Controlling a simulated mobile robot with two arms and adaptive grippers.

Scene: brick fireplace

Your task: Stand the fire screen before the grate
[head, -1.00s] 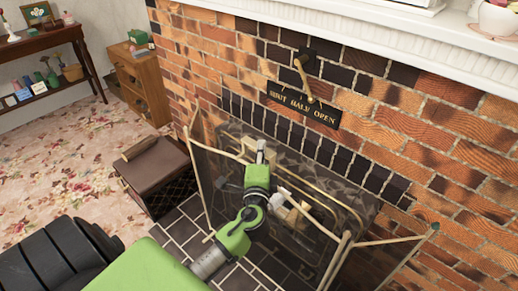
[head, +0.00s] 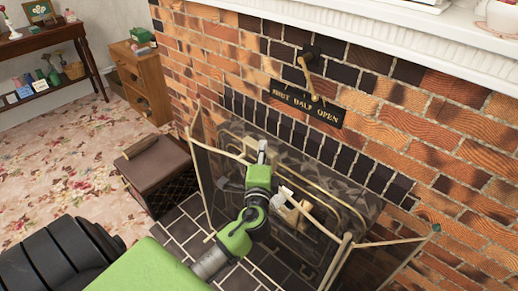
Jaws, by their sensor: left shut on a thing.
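The fire screen (head: 345,246) has see-through mesh panels in a pale gold frame and stands upright, its side panels angled to the middle one. My left gripper (head: 272,174) is shut on the screen at the top of its middle panel. The grate (head: 345,207) and fire opening show dimly behind the mesh, partly hidden by the screen and my arm. Whether the screen's feet touch the hearth is hard to tell. My right gripper is out of view.
A brown lidded box (head: 155,172) stands close to the screen's left side. The brick wall (head: 440,125) rises behind, with a lever (head: 306,70) above a lettered plate (head: 306,106). Dark hearth tiles (head: 185,222) lie in front; flowered carpet (head: 60,175) is free at left.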

